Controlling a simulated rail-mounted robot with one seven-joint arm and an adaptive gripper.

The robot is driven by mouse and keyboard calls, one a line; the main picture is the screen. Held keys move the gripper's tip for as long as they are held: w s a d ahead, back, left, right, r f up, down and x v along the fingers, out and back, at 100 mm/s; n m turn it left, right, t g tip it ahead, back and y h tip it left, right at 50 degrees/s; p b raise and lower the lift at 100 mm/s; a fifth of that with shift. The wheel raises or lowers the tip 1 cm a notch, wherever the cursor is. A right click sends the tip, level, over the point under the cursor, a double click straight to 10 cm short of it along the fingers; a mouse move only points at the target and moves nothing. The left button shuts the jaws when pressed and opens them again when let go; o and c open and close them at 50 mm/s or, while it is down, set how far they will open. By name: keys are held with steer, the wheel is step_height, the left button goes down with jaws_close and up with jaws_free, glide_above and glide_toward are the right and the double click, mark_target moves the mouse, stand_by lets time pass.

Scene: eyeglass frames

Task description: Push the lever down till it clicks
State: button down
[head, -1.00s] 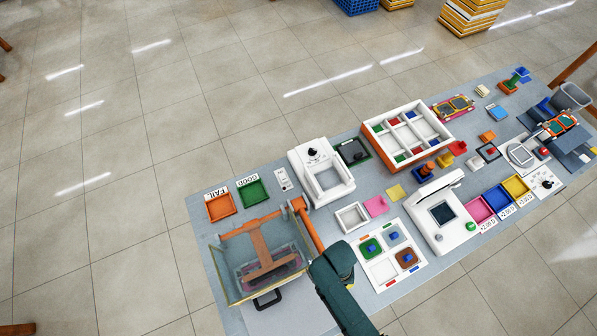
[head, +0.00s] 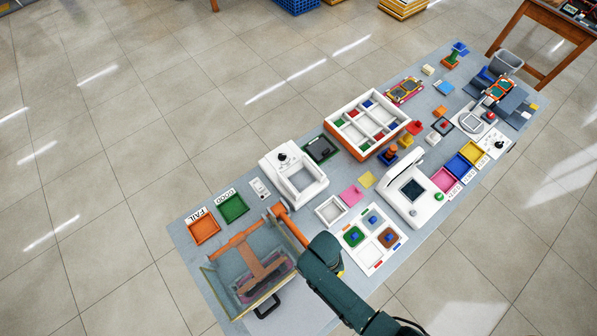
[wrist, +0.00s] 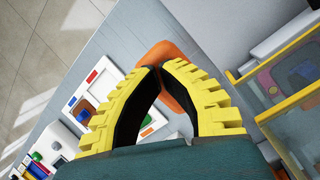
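The orange lever (head: 290,227) is a bar at the right side of a clear-walled machine (head: 250,268) with an orange T-shaped part inside, at the table's near left. In the head view its lower end runs toward my dark green wrist, which hides my fingers. In the wrist view my gripper (wrist: 157,68) has yellow-backed black fingers whose tips are together. The lever (wrist: 182,97) shows behind and between the curved fingers. I cannot tell whether the fingers touch it.
A tray with coloured blocks (head: 398,243) lies right of my wrist. A white device (head: 318,187) stands behind the lever, with orange (head: 203,231) and green (head: 233,208) trays to its left. The machine's clear wall with yellow edging (wrist: 288,104) is close right in the wrist view.

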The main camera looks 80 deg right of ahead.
steer(key=shift+p+v, duration=0.9)
steer(key=shift+v, duration=1)
steer(key=v, duration=0.5)
